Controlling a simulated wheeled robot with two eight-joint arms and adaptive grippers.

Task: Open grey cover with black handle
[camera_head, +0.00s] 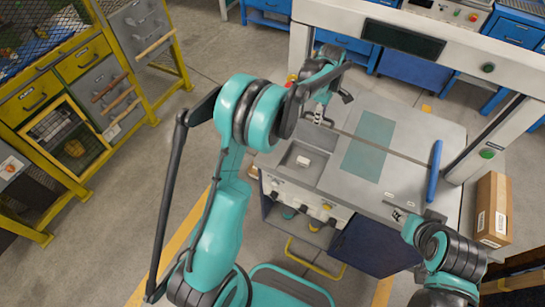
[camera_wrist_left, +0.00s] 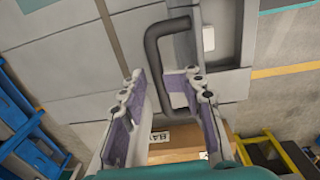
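A black handle (camera_wrist_left: 153,58) stands on the grey cover (camera_wrist_left: 174,62) in the left wrist view. It is a C-shaped bar, and its lower end lies between my left fingers. My left gripper (camera_wrist_left: 163,98) is open, one finger on each side of the handle, and I see no grip on it. In the head view my left gripper (camera_head: 320,117) is over the far left part of the grey worktable (camera_head: 430,128), and I cannot make out the handle there. My right gripper (camera_head: 397,212) is low at the table's front right edge, too small to tell its opening.
A recess with a small white block (camera_head: 303,161) is close to my left gripper. A teal panel (camera_head: 368,146) lies mid-table, and a blue bar (camera_head: 434,170) at the right. A white frame (camera_head: 330,15) spans the back. A cardboard box (camera_head: 491,209) stands right.

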